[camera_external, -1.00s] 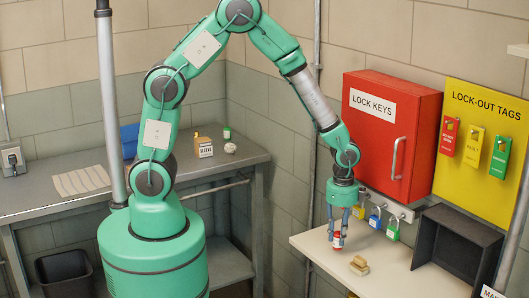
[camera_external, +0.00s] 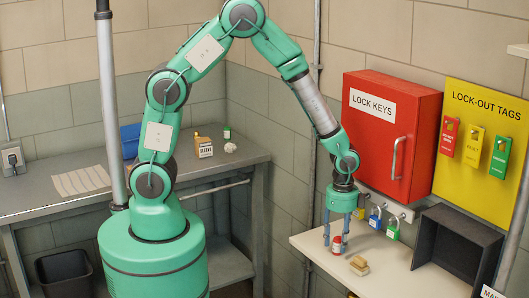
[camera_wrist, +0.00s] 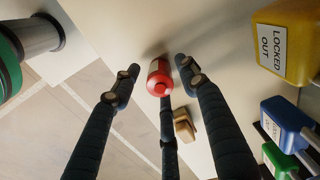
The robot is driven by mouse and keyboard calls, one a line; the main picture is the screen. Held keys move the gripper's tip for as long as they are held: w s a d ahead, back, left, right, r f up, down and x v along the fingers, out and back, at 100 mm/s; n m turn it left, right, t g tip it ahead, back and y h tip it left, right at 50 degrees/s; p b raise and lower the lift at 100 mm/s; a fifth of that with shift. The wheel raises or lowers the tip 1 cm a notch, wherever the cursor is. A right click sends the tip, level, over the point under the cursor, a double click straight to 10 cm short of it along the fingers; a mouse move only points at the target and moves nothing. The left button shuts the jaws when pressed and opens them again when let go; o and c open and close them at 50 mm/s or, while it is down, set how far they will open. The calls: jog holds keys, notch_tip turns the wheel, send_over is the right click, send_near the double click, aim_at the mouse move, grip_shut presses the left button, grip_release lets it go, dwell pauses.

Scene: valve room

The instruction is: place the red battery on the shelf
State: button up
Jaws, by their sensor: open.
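The red battery (camera_external: 337,247) is on the pale shelf (camera_external: 395,268), near its left end. It appears upright, with a white part beside the red. My gripper (camera_external: 336,238) is low over the shelf, its fingers spread around the battery. In the wrist view the battery (camera_wrist: 158,82) lies between the dark fingertips, with a visible gap to the left and right ones. The third finger, below it in the picture, is close to it; I cannot tell whether they touch. The shelf surface (camera_wrist: 225,110) shows behind it.
A small tan block (camera_external: 359,265) sits on the shelf just right of the battery. Yellow, blue (camera_external: 375,218) and green (camera_external: 393,229) padlocks hang on the wall behind. A dark open box (camera_external: 455,245) stands at right.

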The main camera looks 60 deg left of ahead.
aim_at(338, 237)
notch_tip(338, 237, up, 12)
jog(key=p, duration=0.3)
jog(key=shift+r, duration=0.15)
dwell(0.4)
dwell(0.5)
jog(key=s+a+r+n+t, duration=0.1)
jog(key=s+a+r+n, duration=0.15)
jog(key=a+r, duration=0.55)
jog(key=s+a+r+n+t, duration=0.1)
jog(key=a+r+n, duration=0.4)
jog(key=r, duration=0.5)
jog(key=s+a+r+n+t, duration=0.1)
jog(key=s+a+r+n, duration=0.2)
jog(key=s+a+r, duration=0.2)
jog(key=s+a+r+n+t, duration=0.2)
jog(key=s+a+r+n, duration=0.2)
jog(key=s+a, duration=0.5)
jog(key=shift+s+r+t, duration=0.3)
jog(key=shift+s+r, duration=0.65)
jog(key=shift+s, duration=0.15)
